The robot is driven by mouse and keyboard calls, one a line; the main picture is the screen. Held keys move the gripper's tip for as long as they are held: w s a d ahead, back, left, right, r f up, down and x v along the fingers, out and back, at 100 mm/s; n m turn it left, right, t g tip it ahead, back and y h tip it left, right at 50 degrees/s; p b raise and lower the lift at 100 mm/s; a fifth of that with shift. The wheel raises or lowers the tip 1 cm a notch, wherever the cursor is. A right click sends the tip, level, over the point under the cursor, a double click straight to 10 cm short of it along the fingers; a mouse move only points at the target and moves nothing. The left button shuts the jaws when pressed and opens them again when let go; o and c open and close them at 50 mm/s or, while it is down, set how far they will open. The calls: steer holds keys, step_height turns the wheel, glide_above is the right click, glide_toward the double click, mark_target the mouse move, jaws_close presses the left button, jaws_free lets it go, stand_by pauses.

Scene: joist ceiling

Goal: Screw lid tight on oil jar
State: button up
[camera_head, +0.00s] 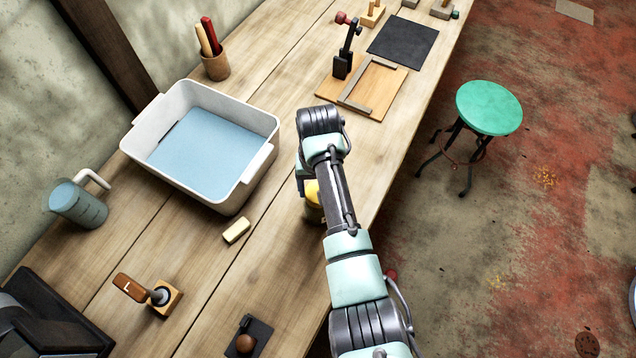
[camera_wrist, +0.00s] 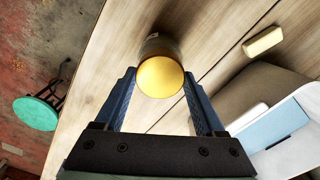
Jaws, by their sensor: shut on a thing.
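The oil jar's round yellow lid (camera_wrist: 161,77) faces the wrist camera between my two blue fingers. The jar's darker, brownish body (camera_wrist: 158,45) shows behind the lid, standing on the table. My gripper (camera_wrist: 159,74) is shut on the lid, one finger on each side. In the head view, the yellow lid (camera_head: 312,192) shows only in part beside my arm, near the table's right edge. My arm hides most of the jar there. I cannot tell whether the lid sits level or how tight it is.
A white tub (camera_head: 262,160) with a blue inside stands left of my arm. A cream block (camera_head: 237,230) lies in front of it. A wooden board with a clamp (camera_head: 390,98) lies beyond my gripper. A green stool (camera_head: 489,108) stands on the floor at right.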

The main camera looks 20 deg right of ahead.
steer(key=shift+s+a+f, duration=0.1)
steer(key=shift+s+f, duration=0.15)
steer(key=shift+r+m+p, duration=0.1)
steer(key=shift+m+p, duration=0.3)
steer(key=shift+m, duration=1.2)
steer(key=shift+m+p, duration=0.5)
steer(key=shift+m, duration=1.1)
steer(key=shift+w, duration=0.1)
steer(key=shift+m, duration=0.7)
steer(key=shift+m+p, duration=0.35)
steer(key=shift+m, duration=0.55)
